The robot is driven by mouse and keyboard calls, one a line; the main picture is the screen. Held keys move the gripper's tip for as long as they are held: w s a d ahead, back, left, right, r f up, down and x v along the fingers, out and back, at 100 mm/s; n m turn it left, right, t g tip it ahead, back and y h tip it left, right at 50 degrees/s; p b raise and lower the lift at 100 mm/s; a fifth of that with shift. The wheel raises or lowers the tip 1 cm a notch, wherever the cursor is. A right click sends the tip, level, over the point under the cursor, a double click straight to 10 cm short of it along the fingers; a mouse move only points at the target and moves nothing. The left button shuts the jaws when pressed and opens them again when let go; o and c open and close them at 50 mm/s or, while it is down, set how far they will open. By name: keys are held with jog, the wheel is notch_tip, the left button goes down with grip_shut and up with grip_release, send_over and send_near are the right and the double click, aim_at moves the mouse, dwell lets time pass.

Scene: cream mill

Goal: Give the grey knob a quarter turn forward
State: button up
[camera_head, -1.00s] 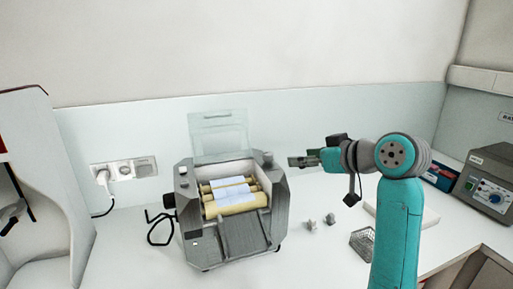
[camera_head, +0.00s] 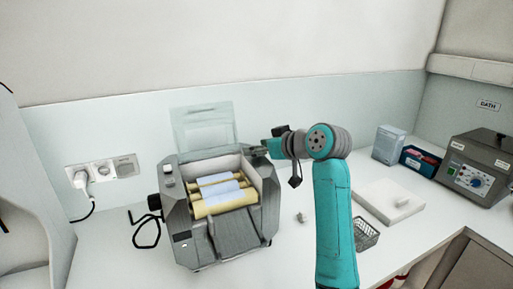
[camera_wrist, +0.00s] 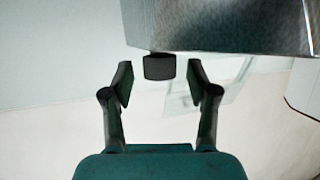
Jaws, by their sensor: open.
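The mill (camera_head: 222,238), a grey machine with pale rollers and a raised clear cover, stands on the bench left of my arm. In the wrist view its grey body (camera_wrist: 225,25) fills the top. A short dark grey knob (camera_wrist: 159,67) sticks out from that body. My gripper (camera_wrist: 160,88) is open, with one finger on each side of the knob and a gap on both sides. In the head view my gripper (camera_head: 262,151) is at the mill's upper right edge. Its fingertips and this knob cannot be made out there.
A black knob (camera_head: 154,202) and a cable are on the mill's left side. Right of my arm are a white slab (camera_head: 385,203), a wire basket (camera_head: 366,234), boxes (camera_head: 389,144) and a grey bath unit (camera_head: 476,167). A small grey piece (camera_head: 301,216) lies between mill and arm.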

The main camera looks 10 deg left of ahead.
jog(key=shift+w+a+f, duration=0.2)
jog(key=shift+w+a, duration=0.05)
jog(key=shift+a, duration=0.05)
grip_shut()
jog(key=shift+a+m+t+h, duration=0.1)
jog(key=shift+m+t+h, duration=0.5)
jog(key=shift+m+t, duration=0.2)
grip_release()
